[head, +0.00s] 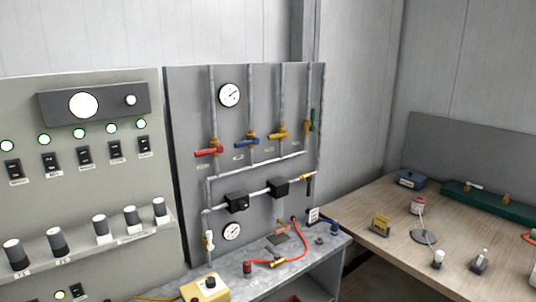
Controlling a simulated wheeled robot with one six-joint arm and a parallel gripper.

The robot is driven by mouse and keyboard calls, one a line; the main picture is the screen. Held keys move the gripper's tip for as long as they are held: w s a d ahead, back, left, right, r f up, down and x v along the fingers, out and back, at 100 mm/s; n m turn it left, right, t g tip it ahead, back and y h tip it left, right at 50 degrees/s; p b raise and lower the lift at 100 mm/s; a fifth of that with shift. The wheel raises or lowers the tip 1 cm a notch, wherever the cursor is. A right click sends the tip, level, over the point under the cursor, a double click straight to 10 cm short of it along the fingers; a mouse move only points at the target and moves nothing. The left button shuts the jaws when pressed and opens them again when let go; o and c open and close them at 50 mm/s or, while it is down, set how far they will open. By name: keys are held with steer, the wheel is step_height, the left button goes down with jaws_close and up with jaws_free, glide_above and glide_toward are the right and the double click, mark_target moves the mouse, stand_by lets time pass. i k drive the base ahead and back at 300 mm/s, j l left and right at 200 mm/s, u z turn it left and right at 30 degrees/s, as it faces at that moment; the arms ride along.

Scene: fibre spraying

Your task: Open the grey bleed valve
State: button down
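A grey panel (265,95) carries steel pipes, gauges and several valves. At its right end, a brass valve (306,176) has a dark grey or black handle (308,187) hanging down. At its lower left, a pale white or light grey handle (210,240) sits on the vertical pipe. I cannot tell for certain which of these is the grey bleed valve, nor read the small labels. My gripper is not in view.
Red (208,152), blue (246,141), yellow (277,135) and green (312,120) valve handles are higher on the panel. A red hose (297,245) and a yellow box (206,289) lie on the bench below. A wooden table (375,215) stands at right.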

mark_target(276, 256)
steer(key=i+j, duration=0.8)
steer(key=i, duration=0.2)
